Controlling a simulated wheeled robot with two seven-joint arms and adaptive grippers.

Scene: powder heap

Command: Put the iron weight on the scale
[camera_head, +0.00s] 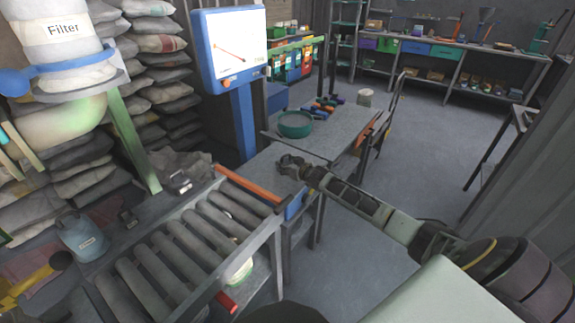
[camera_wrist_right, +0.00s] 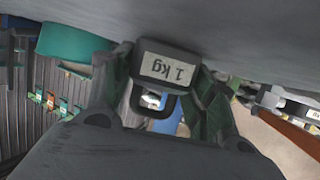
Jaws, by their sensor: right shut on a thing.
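A dark iron weight (camera_wrist_right: 166,68) with a white "1 kg" label and a loop handle shows in the right wrist view, upside down there. My right gripper (camera_wrist_right: 165,95) is shut on it, one finger on each side. In the head view my right gripper (camera_head: 292,165) is over the near end of the grey table, close to the roller bed's right end; the weight is hard to make out there. The scale's blue column and display (camera_head: 232,50) stand behind the roller bed. My left gripper is not in view.
The roller bed (camera_head: 190,245) has an orange bar at its end. A green bowl (camera_head: 295,124) and several tools are on the grey table (camera_head: 345,130). Sacks are stacked behind.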

